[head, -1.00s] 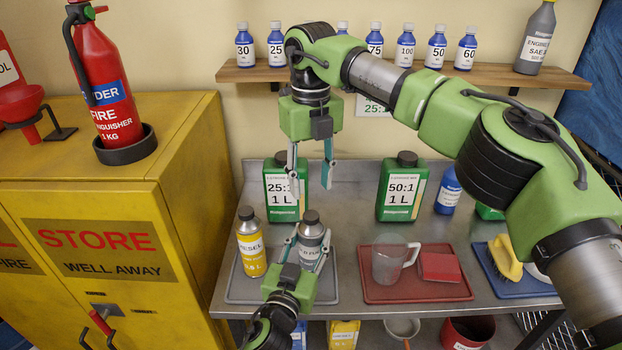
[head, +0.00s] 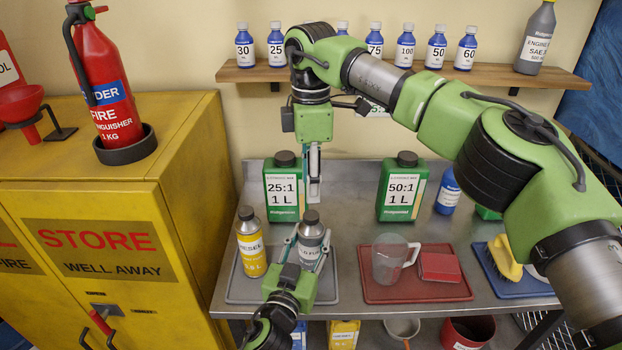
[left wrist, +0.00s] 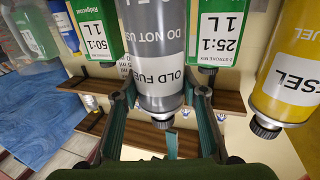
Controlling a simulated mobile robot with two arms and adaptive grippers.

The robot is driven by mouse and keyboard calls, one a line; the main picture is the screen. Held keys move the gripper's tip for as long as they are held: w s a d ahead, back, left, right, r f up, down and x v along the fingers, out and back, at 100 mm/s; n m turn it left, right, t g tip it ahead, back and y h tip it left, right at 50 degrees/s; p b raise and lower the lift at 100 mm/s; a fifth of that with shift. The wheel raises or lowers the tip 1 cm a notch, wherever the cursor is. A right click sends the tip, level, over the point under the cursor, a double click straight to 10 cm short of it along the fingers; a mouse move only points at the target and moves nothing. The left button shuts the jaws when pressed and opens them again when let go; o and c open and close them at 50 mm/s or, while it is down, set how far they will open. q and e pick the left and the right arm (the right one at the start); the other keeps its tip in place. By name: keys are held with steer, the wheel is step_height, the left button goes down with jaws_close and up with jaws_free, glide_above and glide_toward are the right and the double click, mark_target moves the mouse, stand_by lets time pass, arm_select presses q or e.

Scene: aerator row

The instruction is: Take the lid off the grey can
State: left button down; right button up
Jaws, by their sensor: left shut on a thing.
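The grey can (head: 311,246) with a black lid (head: 311,216) stands upright at the front of the grey tray (head: 245,290). Its label reads "OLD FUEL" in the left wrist view (left wrist: 155,55), where it appears upside down with the lid (left wrist: 162,121) on. My left gripper (head: 309,250) is shut on the can's body, one finger on each side. My right gripper (head: 313,195) points down just above the lid, seemingly apart from it. Its fingers line up edge-on, so their opening is hidden. A teal fingertip of it shows near the lid in the left wrist view.
A yellow diesel can (head: 250,245) stands close left of the grey can. Green 25:1 (head: 283,190) and 50:1 (head: 402,190) containers stand behind. A red tray (head: 375,291) with a clear jug (head: 388,263) is to the right. A bottle shelf (head: 400,75) is above.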

mark_target(311, 215)
steer(key=shift+m, duration=0.7)
steer(key=shift+f, duration=0.3)
step_height(311, 215, down, 7)
steer(key=shift+f, duration=0.2)
steer(key=shift+c, duration=0.3)
